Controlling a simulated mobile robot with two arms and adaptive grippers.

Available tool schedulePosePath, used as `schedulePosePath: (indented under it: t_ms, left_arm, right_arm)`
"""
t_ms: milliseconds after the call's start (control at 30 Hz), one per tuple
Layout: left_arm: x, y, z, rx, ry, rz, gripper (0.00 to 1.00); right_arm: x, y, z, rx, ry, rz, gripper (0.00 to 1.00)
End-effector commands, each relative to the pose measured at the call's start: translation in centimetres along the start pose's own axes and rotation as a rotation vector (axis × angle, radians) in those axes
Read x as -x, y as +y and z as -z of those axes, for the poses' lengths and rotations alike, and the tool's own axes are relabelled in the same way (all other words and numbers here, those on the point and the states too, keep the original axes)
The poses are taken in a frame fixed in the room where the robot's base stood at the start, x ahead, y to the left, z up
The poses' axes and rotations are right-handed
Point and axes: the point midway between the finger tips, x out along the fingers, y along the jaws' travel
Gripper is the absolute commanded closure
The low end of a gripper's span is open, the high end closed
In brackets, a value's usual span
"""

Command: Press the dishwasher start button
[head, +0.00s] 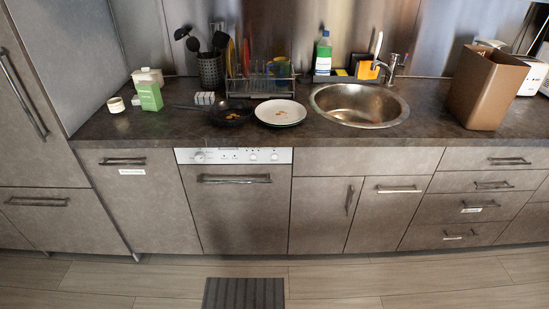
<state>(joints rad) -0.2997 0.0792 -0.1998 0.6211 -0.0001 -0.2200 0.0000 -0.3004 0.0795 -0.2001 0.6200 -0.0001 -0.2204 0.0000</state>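The dishwasher (237,207) is built in under the counter, with a grey front and a horizontal bar handle (234,179). Its door looks shut. A white control panel (233,156) runs along its top edge. The panel has a round knob (199,157) at the left and smaller round controls (263,156) toward the right, with small dark marks between. I cannot tell which control is the start button at this size. Neither of my grippers shows in the head view.
A dark counter (210,142) overhangs the cabinets. On it stand a pan (229,114), plates (280,112), a dish rack (262,86) and a brown box (484,88), beside a sink (358,104). A striped mat (243,293) lies on the floor. The floor before the dishwasher looks otherwise clear.

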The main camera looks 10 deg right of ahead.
Motion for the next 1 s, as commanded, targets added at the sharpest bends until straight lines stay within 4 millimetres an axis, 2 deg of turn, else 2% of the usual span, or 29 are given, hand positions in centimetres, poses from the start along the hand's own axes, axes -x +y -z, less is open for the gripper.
schedulePosePath:
  t_ms: [33, 133, 167, 1000]
  left_arm:
    - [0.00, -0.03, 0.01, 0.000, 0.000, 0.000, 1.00]
    - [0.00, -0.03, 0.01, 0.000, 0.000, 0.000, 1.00]
    - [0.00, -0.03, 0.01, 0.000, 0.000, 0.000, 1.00]
    - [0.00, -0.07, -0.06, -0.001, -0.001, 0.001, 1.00]
  right_arm:
    - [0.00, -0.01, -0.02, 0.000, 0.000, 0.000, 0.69]
    - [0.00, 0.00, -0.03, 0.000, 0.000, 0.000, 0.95]
    - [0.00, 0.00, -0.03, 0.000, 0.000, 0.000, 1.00]
    - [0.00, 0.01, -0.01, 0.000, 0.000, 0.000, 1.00]
